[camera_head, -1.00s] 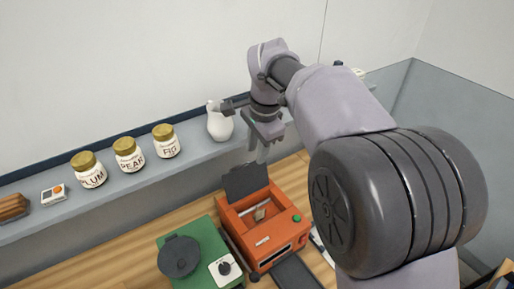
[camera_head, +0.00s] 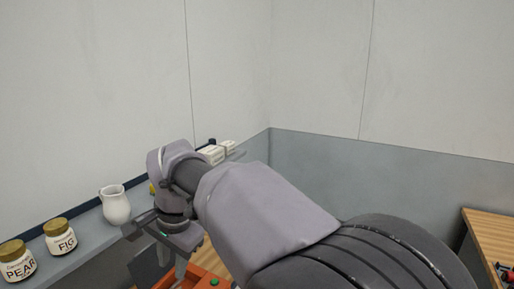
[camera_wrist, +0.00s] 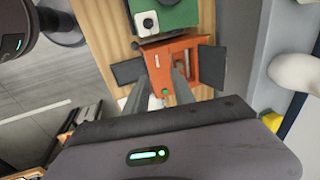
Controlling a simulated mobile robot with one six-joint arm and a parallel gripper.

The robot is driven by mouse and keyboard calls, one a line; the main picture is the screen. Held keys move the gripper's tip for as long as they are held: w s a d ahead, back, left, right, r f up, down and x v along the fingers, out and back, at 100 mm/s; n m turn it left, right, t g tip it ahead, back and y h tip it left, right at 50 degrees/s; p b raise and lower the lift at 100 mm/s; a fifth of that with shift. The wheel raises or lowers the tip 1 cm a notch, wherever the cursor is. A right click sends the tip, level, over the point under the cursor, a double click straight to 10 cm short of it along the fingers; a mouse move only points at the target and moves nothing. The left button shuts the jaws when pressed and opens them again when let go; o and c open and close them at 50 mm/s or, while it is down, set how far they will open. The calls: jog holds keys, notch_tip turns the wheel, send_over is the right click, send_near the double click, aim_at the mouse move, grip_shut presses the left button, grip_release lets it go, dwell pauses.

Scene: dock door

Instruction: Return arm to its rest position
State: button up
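My gripper (camera_head: 181,268) points down over the orange machine (camera_head: 205,272), seen only partly at the bottom edge of the head view. In the wrist view, the two fingers of my gripper (camera_wrist: 166,68) stand apart, with the orange machine (camera_wrist: 190,46) showing between and beyond them. My arm is bent across the lower middle of the head view.
A shelf along the left wall holds a white pitcher (camera_head: 116,205), a FIG jar (camera_head: 60,236), a PEAR jar (camera_head: 16,262) and pale boxes (camera_head: 213,153). A green appliance (camera_wrist: 178,16) stands beside the orange machine. A wooden table (camera_head: 490,232) is at right.

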jog(key=s+d+f+t+b, duration=0.1)
jog(key=s+d+f+b, duration=0.15)
jog(key=d, duration=0.35)
jog(key=s+d+f+b, duration=0.1)
jog(key=s+d+b, duration=0.15)
jog(key=d, duration=0.25)
jog(key=s+d+f+t+b, duration=0.1)
jog(key=d+f+b, duration=0.1)
jog(key=d+b, duration=0.3)
jog(key=s+d+f+t+b, duration=0.2)
jog(key=s+d+f+b, duration=0.5)
jog(key=s+d+f, duration=0.5)
notch_tip(320, 180, down, 3)
jog(key=shift+s+r+n+b, duration=0.1)
jog(key=shift+s+n+b, duration=0.2)
jog(key=shift+s+n, duration=0.1)
